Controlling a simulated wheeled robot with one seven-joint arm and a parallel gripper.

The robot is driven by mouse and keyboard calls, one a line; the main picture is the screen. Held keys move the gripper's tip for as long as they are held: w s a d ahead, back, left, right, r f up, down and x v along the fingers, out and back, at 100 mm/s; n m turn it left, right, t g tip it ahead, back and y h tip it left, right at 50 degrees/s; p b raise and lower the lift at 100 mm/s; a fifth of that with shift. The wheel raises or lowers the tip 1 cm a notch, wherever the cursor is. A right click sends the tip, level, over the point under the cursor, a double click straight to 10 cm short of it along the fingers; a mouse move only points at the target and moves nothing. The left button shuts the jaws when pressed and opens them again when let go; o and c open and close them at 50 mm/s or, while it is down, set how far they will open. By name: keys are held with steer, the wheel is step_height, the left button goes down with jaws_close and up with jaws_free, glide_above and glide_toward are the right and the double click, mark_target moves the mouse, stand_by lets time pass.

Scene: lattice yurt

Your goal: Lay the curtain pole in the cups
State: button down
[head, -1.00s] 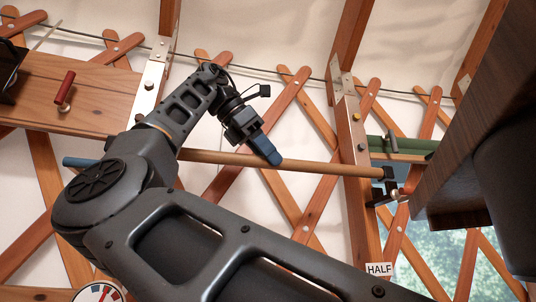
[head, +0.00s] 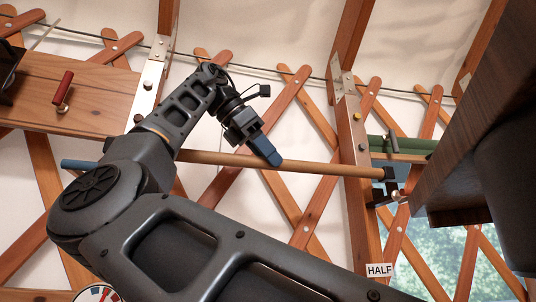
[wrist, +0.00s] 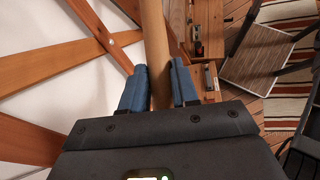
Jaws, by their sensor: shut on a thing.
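The curtain pole (head: 322,168) is a long wooden rod with a blue left end (head: 78,164) and a dark right end (head: 390,174). My gripper (head: 272,158), with blue fingers, is shut on the pole near its middle. In the wrist view the pole (wrist: 155,45) runs between the two fingers of my gripper (wrist: 159,88). A dark cup bracket (head: 380,196) is on the post at the right, and the pole's right end is just above it; I cannot tell whether they touch. My arm hides part of the pole, and I see no left cup.
A wooden post (head: 355,150) stands behind the pole's right part. A green roll (head: 405,146) is beyond it. A dark wooden cabinet (head: 480,120) juts in at the right. A board with a red handle (head: 66,88) is at the upper left. Lattice slats line the wall.

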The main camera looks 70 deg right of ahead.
steer(key=shift+f+b, duration=1.2)
steer(key=shift+f, duration=0.8)
steer(key=c, duration=0.8)
jaws_free()
steer(key=p, duration=0.1)
glide_toward(263, 167)
steer(key=shift+x, duration=1.95)
